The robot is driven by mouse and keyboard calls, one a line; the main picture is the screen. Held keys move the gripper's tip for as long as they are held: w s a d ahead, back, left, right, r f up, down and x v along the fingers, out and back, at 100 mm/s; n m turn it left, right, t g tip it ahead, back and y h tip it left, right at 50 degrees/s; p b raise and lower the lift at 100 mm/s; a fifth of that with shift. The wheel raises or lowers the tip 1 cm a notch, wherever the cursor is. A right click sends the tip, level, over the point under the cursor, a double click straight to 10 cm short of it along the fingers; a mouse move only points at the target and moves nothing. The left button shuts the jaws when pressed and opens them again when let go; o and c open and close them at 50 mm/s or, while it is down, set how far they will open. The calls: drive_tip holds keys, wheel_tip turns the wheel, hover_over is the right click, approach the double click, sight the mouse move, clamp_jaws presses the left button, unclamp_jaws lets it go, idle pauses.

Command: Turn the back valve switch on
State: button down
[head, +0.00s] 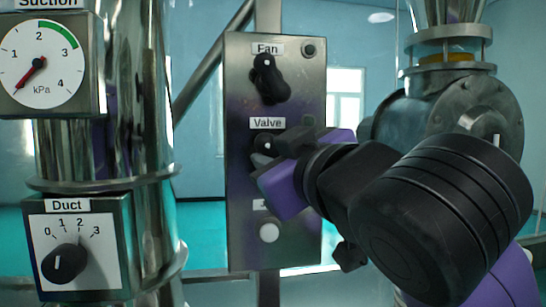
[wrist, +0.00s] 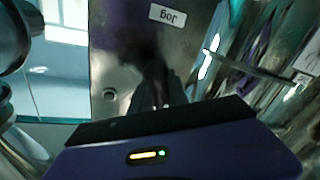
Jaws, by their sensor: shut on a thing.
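The Valve switch (head: 264,142) is a black rotary knob in the middle of a steel panel (head: 241,215), under a "Valve" label. Its pointer mark faces up, but most of the knob is hidden behind my gripper. My gripper (head: 268,160) reaches in from the right and is shut on the knob. In the wrist view my fingers (wrist: 158,98) meet at a dark knob shape on the panel, with details lost in shadow. A small dark indicator (wrist: 110,94) sits beside it.
The black Fan knob (head: 269,80) is above, and a pale button (head: 269,232) is below with its label partly covered. The wrist view shows a "Jog" label (wrist: 165,15). A steel column with a Suction gauge (head: 40,62) and Duct dial (head: 66,262) stands left.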

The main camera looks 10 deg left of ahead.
drive_tip(key=m+t, duration=0.1)
drive_tip(key=m, duration=0.4)
drive_tip(key=shift+a+m+p, duration=0.1)
drive_tip(key=shift+m+p, duration=0.2)
drive_tip(key=m, duration=0.3)
drive_tip(key=m+t+h+p, duration=0.1)
drive_tip(key=m, duration=0.3)
drive_tip(key=shift+t, duration=0.3)
drive_tip(key=c, duration=1.3)
unclamp_jaws()
drive_tip(key=shift+s, duration=0.15)
drive_tip(key=b+v, duration=0.1)
drive_tip(key=v, duration=0.6)
drive_tip(key=shift+s+d+f, duration=0.1)
drive_tip(key=shift+s+d, duration=0.15)
